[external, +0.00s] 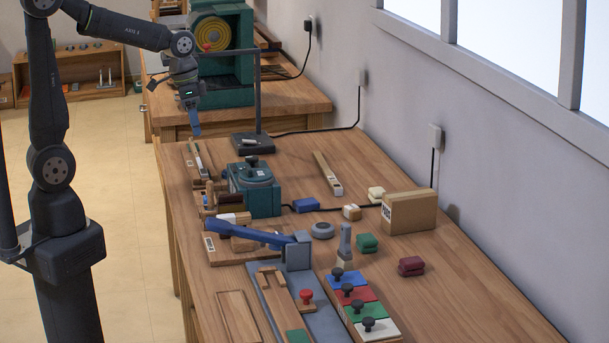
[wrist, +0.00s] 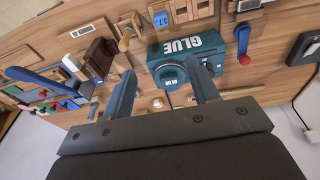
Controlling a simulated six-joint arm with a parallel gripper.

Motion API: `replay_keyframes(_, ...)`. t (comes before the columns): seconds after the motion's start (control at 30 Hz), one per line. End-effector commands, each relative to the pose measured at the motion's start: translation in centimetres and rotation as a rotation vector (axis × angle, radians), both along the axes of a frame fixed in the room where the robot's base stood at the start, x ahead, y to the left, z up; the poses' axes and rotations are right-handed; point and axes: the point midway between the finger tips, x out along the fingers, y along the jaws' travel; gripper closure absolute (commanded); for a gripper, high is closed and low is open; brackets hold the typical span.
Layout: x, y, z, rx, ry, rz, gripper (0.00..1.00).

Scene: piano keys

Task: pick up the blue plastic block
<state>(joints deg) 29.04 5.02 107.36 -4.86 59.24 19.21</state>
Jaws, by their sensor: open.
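The blue plastic block (external: 306,205) lies flat on the workbench in the external view, just right of the teal glue machine (external: 254,187). In the wrist view I cannot pick out the block for certain; a finger and the gripper body cover part of that area. My gripper (external: 195,130) hangs in the air above the far left part of the bench, clear of the block and pointing down. In the wrist view the two fingers of my gripper (wrist: 160,70) are spread apart with nothing between them, in front of the glue machine (wrist: 190,52).
A black stand (external: 257,100) rises behind the glue machine. A cardboard box (external: 409,211), a green block (external: 367,243) and a dark red block (external: 411,266) lie to the right. A blue lever (external: 245,233) is in front. The bench's right front is clear.

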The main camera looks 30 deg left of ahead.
Motion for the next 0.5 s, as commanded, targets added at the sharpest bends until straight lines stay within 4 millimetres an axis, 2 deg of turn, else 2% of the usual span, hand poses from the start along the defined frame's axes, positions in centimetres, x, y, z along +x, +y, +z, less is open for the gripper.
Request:
replay_keyframes(0.1, -1.7, 1.6, -1.9, -0.075, -0.075, 0.008, 0.45)
replay_keyframes(0.23, -2.8, 2.8, -3.3, -0.126, -0.144, 0.019, 0.45)
replay_keyframes(0.5, -2.9, 2.9, -5.3, -0.145, -0.177, 0.024, 0.45)
